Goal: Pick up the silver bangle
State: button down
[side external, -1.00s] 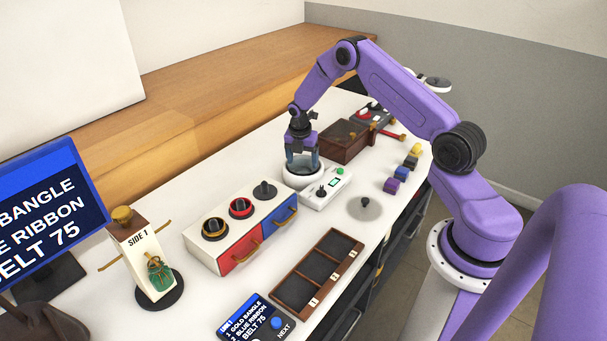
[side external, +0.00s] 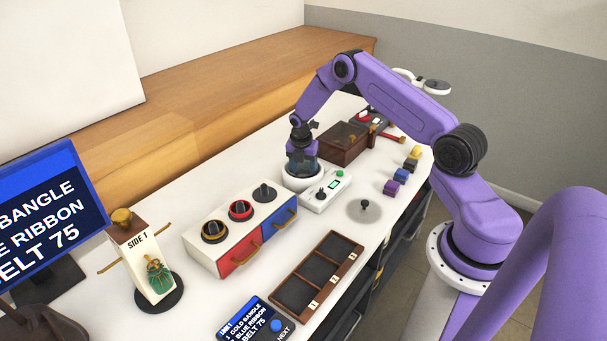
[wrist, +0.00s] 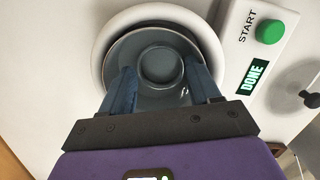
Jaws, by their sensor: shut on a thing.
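My gripper (side external: 302,168) points down into the white round basin of the cleaning machine (side external: 303,187). In the wrist view its two blue fingers (wrist: 162,82) stand inside the basin's grey bowl, one on each side of a small round grey ring (wrist: 160,50). The gripper is shut on this ring, which looks like the silver bangle. The ring sits low in the bowl, and the fingers partly hide its sides. In the side view the basin wall and my gripper hide it.
The machine's display (wrist: 253,76) reads DONE, beside a green START button (wrist: 270,32). A drawer box (side external: 240,235) carries a gold and a red bangle on posts; its third post (side external: 264,192) looks bare. A brown box (side external: 343,142) stands behind, and a three-compartment tray (side external: 297,295) in front.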

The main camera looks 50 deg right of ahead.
jog(key=shift+a+f, duration=0.3)
jog(key=shift+f, duration=0.4)
jog(key=shift+w+r, duration=0.1)
jog(key=shift+r, duration=0.85)
jog(key=s+a+r, duration=0.4)
jog(key=s+r, duration=0.7)
jog(key=s, duration=0.2)
jog(key=shift+a, duration=0.4)
jog(key=shift+c, duration=1.9)
grip_release()
jog(key=shift+r, duration=0.15)
